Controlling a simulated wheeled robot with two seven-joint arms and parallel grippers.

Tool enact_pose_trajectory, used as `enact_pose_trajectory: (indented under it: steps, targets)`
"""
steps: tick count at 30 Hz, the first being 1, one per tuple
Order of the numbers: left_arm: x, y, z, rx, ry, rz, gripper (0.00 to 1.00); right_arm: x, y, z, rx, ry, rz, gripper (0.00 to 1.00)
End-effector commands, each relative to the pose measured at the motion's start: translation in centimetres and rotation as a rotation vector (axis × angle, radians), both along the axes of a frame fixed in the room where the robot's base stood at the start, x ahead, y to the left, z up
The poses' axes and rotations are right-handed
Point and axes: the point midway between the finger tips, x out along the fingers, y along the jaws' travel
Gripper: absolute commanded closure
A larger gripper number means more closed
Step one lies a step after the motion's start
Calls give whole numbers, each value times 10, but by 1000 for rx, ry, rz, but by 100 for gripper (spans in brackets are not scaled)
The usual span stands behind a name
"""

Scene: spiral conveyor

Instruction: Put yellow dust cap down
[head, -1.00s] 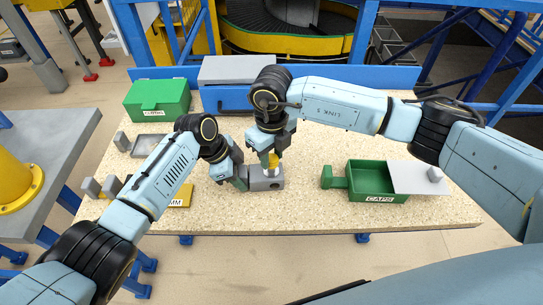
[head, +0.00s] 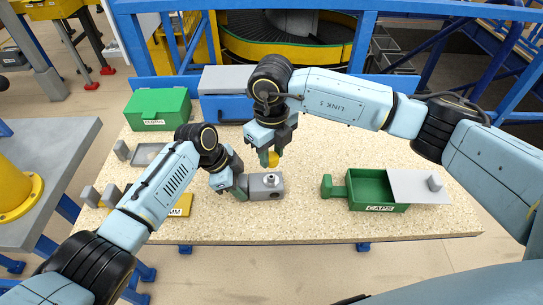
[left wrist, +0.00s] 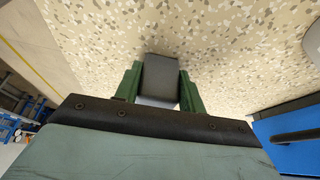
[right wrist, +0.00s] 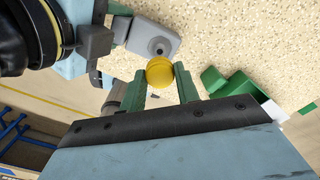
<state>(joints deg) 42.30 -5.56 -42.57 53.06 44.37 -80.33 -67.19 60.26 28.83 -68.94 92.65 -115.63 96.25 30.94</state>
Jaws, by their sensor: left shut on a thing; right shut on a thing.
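The yellow dust cap (head: 273,159) is held in my right gripper (head: 269,155), above the table. In the right wrist view the cap (right wrist: 159,71) sits between the green fingers (right wrist: 163,90). Just below the cap in the head view is a grey block (head: 266,187) with a round metal fitting (head: 271,180) on top, apart from the cap. My left gripper (head: 241,186) is shut on the left end of this block, which also shows in the left wrist view (left wrist: 158,80). The green box marked CAPS (head: 378,208) stands to the right, its inside partly uncovered.
A green closed box (head: 158,110) and a blue box with grey lid (head: 225,95) stand at the back. A grey tray (head: 150,155), small grey blocks (head: 90,196) and a yellow marked plate (head: 181,206) lie left. The table between grey block and CAPS box is clear.

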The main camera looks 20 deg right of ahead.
Motion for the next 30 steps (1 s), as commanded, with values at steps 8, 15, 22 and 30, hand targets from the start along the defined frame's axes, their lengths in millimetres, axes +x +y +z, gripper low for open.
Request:
enact_pose_trajectory:
  steps: [8,15,22,30]
  targets:
    - [-2,1,-4,6,8,0,97,0,0,0,0,0,0,96]
    - [-3,2,-4,7,7,0,97,0,0,-1,0,0,0,96]
    - [-3,2,-4,7,8,-1,97,-2,-17,-5,4,4,-16,96]
    - [-3,2,-5,8,8,0,97,-26,-111,-22,26,19,-97,96]
